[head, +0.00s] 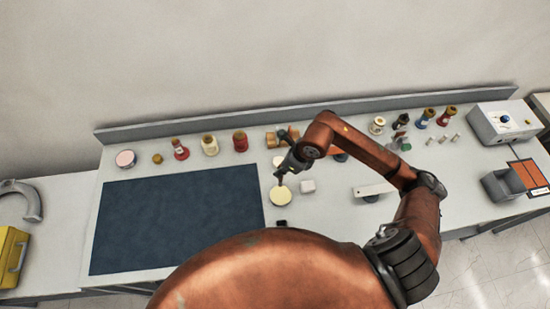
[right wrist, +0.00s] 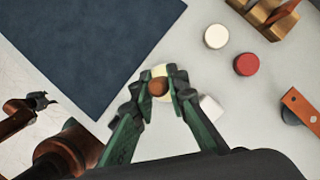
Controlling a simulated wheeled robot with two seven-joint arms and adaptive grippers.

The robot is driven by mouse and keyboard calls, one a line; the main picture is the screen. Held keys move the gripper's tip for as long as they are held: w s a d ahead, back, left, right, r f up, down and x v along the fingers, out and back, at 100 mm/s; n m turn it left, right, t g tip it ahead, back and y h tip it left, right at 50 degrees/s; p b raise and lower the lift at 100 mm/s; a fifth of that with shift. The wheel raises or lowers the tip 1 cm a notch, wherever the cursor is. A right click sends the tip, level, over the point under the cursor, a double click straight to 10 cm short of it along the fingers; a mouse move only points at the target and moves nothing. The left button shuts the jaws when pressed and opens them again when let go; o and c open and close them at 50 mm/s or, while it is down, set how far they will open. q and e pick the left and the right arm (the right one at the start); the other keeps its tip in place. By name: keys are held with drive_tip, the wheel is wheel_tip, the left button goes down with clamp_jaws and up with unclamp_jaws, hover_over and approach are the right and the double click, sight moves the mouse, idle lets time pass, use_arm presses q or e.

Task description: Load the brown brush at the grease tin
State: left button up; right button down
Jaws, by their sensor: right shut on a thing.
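My right gripper (head: 282,178) is shut on the brown brush, whose round brown end (right wrist: 158,87) shows between the green fingers (right wrist: 159,92) in the right wrist view. A round cream-topped tin (head: 281,197), which looks like the grease tin, stands on the bench directly below the gripper. In the right wrist view its pale rim (right wrist: 158,70) shows behind the brush. The brush's lower end is hidden, so I cannot tell whether it touches the grease. My left gripper (right wrist: 42,101) shows small at the left of the right wrist view; its jaws are too small to judge.
A white block (head: 308,186) stands right of the tin. A dark blue mat (head: 180,225) lies to the left. A wooden rack (head: 271,140), a white round pot (right wrist: 216,36) and a red one (right wrist: 246,64) are behind. Several bottles line the bench's back.

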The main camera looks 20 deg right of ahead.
sight(281, 181)
drive_tip(key=f, duration=0.1)
drive_tip(key=s+f+b, duration=0.1)
drive_tip(key=f, duration=0.1)
drive_tip(key=f+b, duration=0.1)
drive_tip(key=shift+s+f, duration=0.15)
drive_tip(key=shift+s, duration=0.1)
drive_tip(key=shift+w+f, duration=0.5)
drive_tip(key=shift+s+f, duration=0.2)
drive_tip(key=shift+s, duration=0.05)
drive_tip(key=shift+s+r, duration=0.15)
drive_tip(key=shift+s, duration=0.2)
drive_tip(key=shift+w, duration=0.35)
drive_tip(key=shift+s, duration=0.3)
drive_tip(key=shift+w+f+b, duration=0.15)
drive_tip(key=shift+f+b, duration=0.05)
drive_tip(key=shift+b, duration=0.1)
drive_tip(key=shift+f+b, duration=0.3)
drive_tip(key=shift+b, duration=0.05)
use_arm(q)
drive_tip(key=s+f, duration=0.3)
drive_tip(key=s, duration=0.1)
drive_tip(key=shift+a+f, duration=0.1)
drive_tip(key=shift+f, duration=0.25)
